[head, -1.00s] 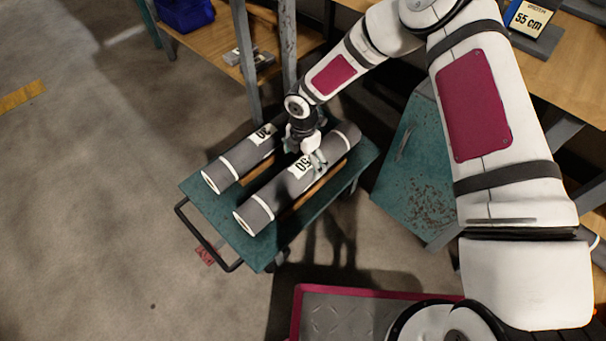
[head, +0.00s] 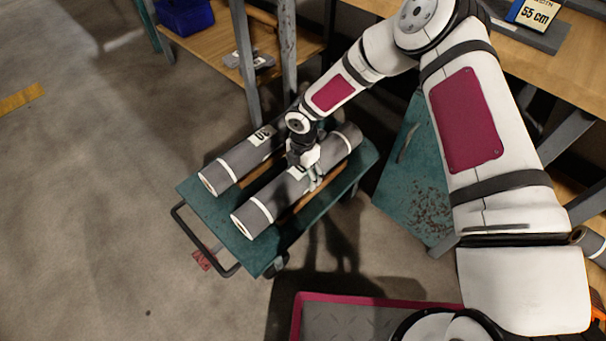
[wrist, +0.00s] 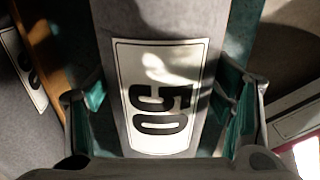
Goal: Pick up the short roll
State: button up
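Two grey rolls with white end bands lie side by side on a teal cart (head: 262,262). The nearer roll (head: 262,206) bears a label (wrist: 160,95) that reads 50 in the wrist view. The farther roll (head: 228,167) has a label with a two-digit number too small to read surely, and my arm hides its far end. My gripper (head: 312,182) is over the middle of the nearer roll. In the wrist view its teal-padded fingers are open, one on each side of this roll, with a gap visible at the right finger.
Wooden strips lie along the rolls on the cart. A cart handle (head: 200,245) sticks out at lower left. Behind are a bench with a blue bin (head: 185,15) and a sign (head: 535,14) reading 55 cm. A teal cabinet (head: 425,190) stands right of the cart.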

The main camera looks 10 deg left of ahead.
jog(key=c, duration=0.5)
jog(key=shift+o, duration=0.2)
